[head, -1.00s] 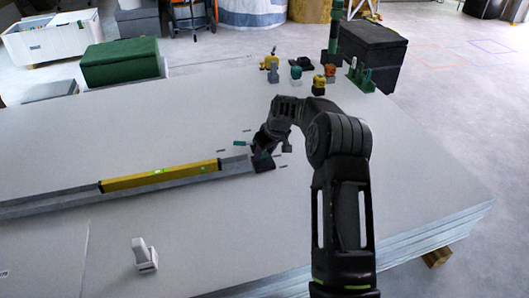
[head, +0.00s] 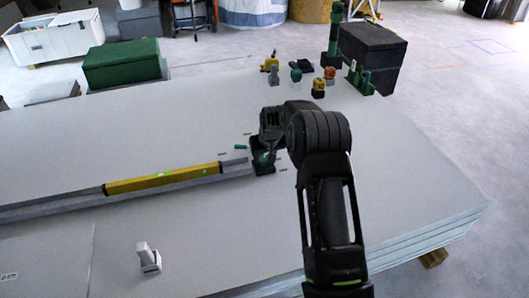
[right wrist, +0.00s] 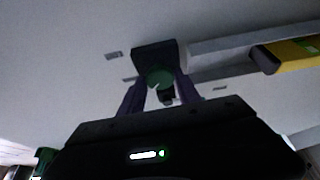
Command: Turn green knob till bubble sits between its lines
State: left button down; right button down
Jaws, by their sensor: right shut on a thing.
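The green knob (right wrist: 160,78) sits on a dark block (right wrist: 152,56) at the right end of a grey rail. My right gripper (right wrist: 161,92) is shut on the knob, with one finger on each side of it in the right wrist view. In the head view the gripper (head: 264,155) covers most of the knob. A yellow spirit level (head: 160,182) lies along the rail (head: 60,208), and its end also shows in the right wrist view (right wrist: 290,54). My left gripper is not in view.
A small teal-tipped piece (head: 241,147) and several short dark marks lie around the block. A white-grey clamp-like piece (head: 148,257) stands at the front of the panel (head: 400,190). Coloured small items (head: 318,87) and a black box (head: 373,55) are at the back right.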

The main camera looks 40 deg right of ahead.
jog(key=shift+a+r+m+h+p, duration=0.15)
jog(key=shift+m+h+p, duration=0.25)
jog(key=shift+m+p, duration=0.55)
jog(key=shift+m+g+h, duration=0.3)
jog(key=shift+m+g, duration=0.1)
jog(key=shift+m, duration=0.55)
jog(key=c, duration=0.9)
grip_release()
jog(key=shift+w, duration=0.1)
jog(key=p+v, duration=0.3)
jog(key=v, duration=0.4)
jog(key=shift+a+r, duration=0.1)
jog(key=shift+r, duration=0.1)
